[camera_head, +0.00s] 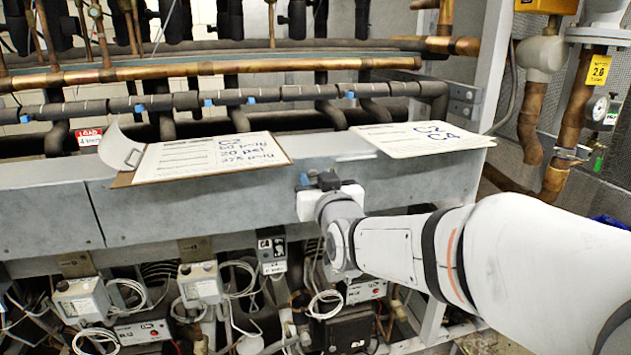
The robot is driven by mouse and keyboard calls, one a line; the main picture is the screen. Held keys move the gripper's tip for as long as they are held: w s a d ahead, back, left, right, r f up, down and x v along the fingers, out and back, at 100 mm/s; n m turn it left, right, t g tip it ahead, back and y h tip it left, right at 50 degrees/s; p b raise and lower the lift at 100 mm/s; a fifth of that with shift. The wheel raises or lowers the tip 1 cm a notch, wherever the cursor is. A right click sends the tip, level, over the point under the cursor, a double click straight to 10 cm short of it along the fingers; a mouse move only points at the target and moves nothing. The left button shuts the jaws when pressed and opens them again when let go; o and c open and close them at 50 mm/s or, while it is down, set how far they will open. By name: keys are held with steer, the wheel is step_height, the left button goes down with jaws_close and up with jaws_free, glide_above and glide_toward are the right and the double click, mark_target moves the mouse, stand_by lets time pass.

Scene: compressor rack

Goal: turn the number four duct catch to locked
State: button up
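The long grey duct (150,211) runs across the middle of the head view. My arm reaches in from the right. My gripper (322,181) is at the duct's upper front edge, between the two sheets of paper. Its dark fingertips and a small blue part show above its white body. I cannot tell whether the fingers are open, shut or touching anything. No catch marked four can be made out; the gripper and wrist cover part of the duct face. A small dark labelled piece (271,249) hangs just below the duct, left of my wrist.
A clipboard (123,180) with a handwritten sheet lies on the duct at left. Another sheet (425,138) marked C2, C4 lies at right. Control boxes (80,299) and loose cables are below. Copper pipes (210,68) run behind; a gauge (600,108) is at far right.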

steer(key=shift+a, duration=0.1)
jaws_close()
steer(key=shift+f+b, duration=0.15)
steer(key=shift+b, duration=0.35)
steer(key=m+b, duration=0.3)
steer(key=b, duration=0.1)
steer(key=shift+f, duration=0.2)
steer(key=m+b, duration=0.4)
steer(key=b, duration=0.2)
steer(key=shift+m+b, duration=0.3)
steer(key=m+b, duration=0.4)
steer(key=shift+r, duration=0.1)
steer(key=m+b, duration=0.2)
steer(key=m, duration=0.4)
steer(key=shift+r, duration=0.2)
steer(key=shift+m, duration=0.3)
